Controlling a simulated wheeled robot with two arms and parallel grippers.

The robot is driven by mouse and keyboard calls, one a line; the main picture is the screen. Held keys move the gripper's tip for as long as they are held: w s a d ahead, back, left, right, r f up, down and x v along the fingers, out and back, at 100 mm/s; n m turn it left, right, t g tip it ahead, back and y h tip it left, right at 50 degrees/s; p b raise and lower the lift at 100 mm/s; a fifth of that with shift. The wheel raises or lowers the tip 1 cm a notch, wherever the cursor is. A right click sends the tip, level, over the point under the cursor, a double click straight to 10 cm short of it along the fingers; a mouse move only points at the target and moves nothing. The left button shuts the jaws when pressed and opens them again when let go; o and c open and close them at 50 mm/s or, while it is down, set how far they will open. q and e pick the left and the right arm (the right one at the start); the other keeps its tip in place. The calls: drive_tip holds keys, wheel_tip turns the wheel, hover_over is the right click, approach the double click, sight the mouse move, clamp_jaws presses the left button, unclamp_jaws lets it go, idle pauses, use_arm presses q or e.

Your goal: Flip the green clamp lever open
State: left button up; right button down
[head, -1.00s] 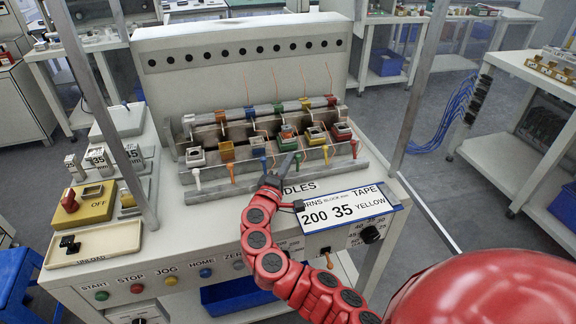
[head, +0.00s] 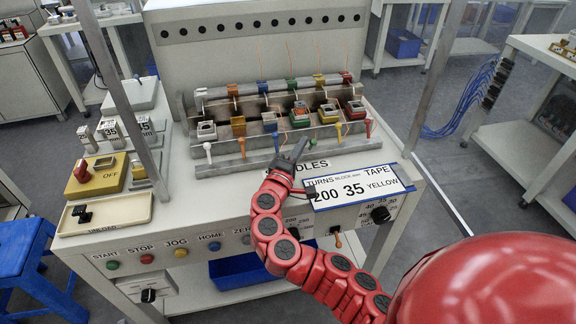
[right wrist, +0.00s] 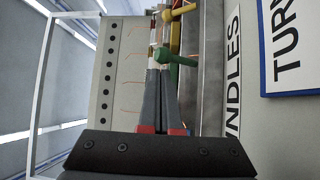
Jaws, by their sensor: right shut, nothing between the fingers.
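The green clamp lever (right wrist: 178,60) has a round head and a handle; in the right wrist view it lies just beyond and right of my fingertips. In the head view, the green clamp block (head: 299,112) sits in the row, and its lever is mostly hidden at my fingertips. My right gripper (head: 302,143) is shut and empty, pointing up at the row's front edge; its closed fingers also show in the right wrist view (right wrist: 158,72). I cannot tell whether the tips touch the lever. My left gripper is not in view.
The blue lever (head: 276,141) stands left of my gripper and the yellow lever (head: 339,131) right of it. A metal rail (head: 230,163) runs along the front. The sign (head: 355,188) stands to the lower right. A beige tray (head: 125,210) sits at the left.

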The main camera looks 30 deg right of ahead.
drive_tip(key=v, duration=1.6)
drive_tip(key=shift+s+a+f, duration=0.1)
drive_tip(key=shift+s+f, duration=0.05)
drive_tip(key=shift+s, duration=0.05)
